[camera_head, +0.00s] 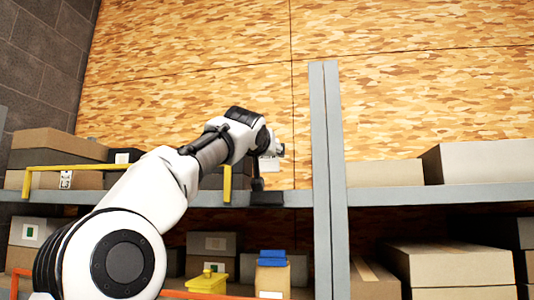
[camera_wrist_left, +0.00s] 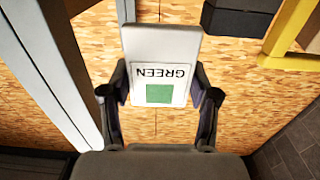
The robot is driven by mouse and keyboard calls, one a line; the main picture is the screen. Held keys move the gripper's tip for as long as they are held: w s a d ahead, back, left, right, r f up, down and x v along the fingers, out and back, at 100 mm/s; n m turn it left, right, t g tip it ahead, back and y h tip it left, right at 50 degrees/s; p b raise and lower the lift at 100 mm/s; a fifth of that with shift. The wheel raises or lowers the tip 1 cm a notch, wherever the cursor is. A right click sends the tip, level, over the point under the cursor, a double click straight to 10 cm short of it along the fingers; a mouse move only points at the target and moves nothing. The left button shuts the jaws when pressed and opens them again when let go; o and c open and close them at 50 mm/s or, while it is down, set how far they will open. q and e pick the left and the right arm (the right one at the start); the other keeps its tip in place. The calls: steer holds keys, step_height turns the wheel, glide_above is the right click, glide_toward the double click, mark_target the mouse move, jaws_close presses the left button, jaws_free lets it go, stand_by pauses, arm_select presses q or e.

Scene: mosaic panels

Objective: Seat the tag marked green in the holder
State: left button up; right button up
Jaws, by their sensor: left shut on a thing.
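The tag marked green (camera_wrist_left: 160,85) is a pale plate with a white label, the word GREEN and a green square; the word appears upside down in the left wrist view. My left gripper (camera_wrist_left: 160,94) is shut on it, one finger at each side edge. In the head view the left gripper (camera_head: 272,150) is in front of the wooden wall, above the shelf edge, and the tag (camera_head: 269,165) shows small below it. A dark block (camera_head: 267,199), which looks like the holder, sits at the shelf edge below the tag, apart from it. The block (camera_wrist_left: 240,18) also shows at the top of the wrist view. My right gripper is out of view.
A grey upright post (camera_head: 328,180) stands just right of the gripper. A yellow rail (camera_head: 70,168) runs along the shelf at left, and its end (camera_wrist_left: 290,35) shows in the wrist view. Boxes (camera_head: 480,161) fill the shelves on both sides.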

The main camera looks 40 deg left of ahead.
arm_select(q)
steer(key=shift+f+b, duration=3.4)
steer(key=shift+f, duration=0.1)
steer(key=o, duration=1.1)
steer(key=shift+r, duration=0.1)
step_height(320, 180, up, 16)
steer(key=p, duration=1.6)
steer(key=shift+w, duration=0.1)
steer(key=shift+s+d+f+m+t+h+b, duration=0.35)
steer(key=shift+s+d+f+m+h+b, duration=0.65)
steer(key=shift+s+b, duration=1.8)
steer(key=shift+s+d+f+m+t+h+b, duration=0.4)
steer(key=shift+s+f+h+b, duration=0.65)
steer(key=shift+s+f+b, duration=1.7)
steer(key=shift+s+d+f+m+t+h+b, duration=0.25)
steer(key=shift+s+d+f+m+h+b, duration=0.65)
steer(key=shift+s+b, duration=2)
